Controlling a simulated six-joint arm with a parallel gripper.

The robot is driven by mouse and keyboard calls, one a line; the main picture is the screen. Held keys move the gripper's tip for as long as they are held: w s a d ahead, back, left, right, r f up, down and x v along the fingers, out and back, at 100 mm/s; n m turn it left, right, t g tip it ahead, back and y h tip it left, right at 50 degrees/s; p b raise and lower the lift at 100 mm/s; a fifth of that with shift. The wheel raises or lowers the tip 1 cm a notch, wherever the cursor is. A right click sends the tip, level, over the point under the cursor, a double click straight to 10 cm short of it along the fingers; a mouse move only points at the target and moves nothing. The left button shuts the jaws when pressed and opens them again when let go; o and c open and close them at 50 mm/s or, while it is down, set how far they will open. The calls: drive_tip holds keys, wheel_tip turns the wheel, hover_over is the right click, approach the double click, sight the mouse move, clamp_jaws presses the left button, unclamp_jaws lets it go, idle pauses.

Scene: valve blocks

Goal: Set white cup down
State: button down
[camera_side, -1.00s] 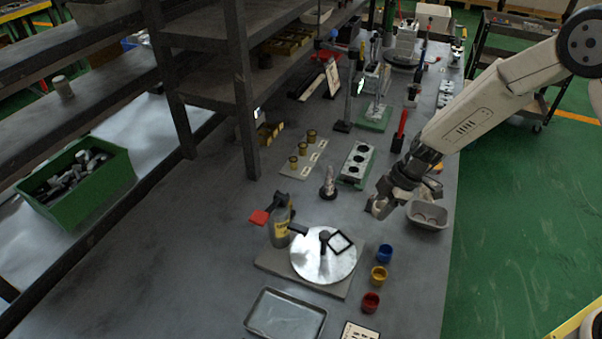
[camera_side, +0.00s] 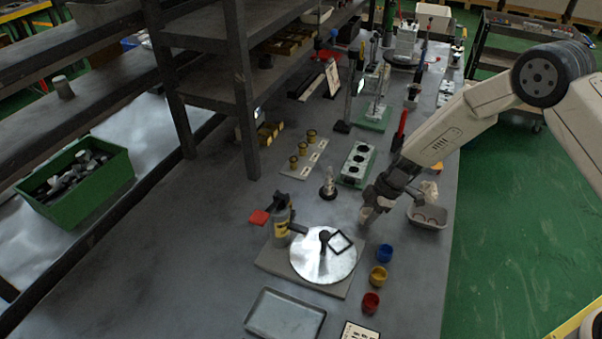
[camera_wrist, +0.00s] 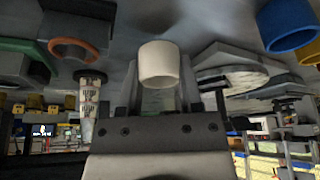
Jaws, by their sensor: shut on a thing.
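The white cup (camera_wrist: 160,66) is held between my gripper's fingers in the wrist view, its rounded side toward the camera. My gripper (camera_side: 369,208) is shut on it, low over the grey bench, beyond the blue cup. In the side view the white cup (camera_side: 365,215) is small and partly hidden by the gripper. I cannot tell whether it touches the bench.
A blue cup (camera_side: 385,253), a yellow cup (camera_side: 378,277) and a red cup (camera_side: 371,302) stand in a row nearer the camera. A round metal plate (camera_side: 312,262) lies to the left. A grey divided bin (camera_side: 428,216) stands to the right.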

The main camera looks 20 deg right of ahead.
drive_tip(key=shift+f, duration=0.7)
drive_tip(key=shift+f, duration=0.1)
drive_tip(key=shift+c, duration=1.3)
unclamp_jaws()
drive_tip(key=v, duration=1.2)
drive_tip(key=shift+s+d, duration=0.1)
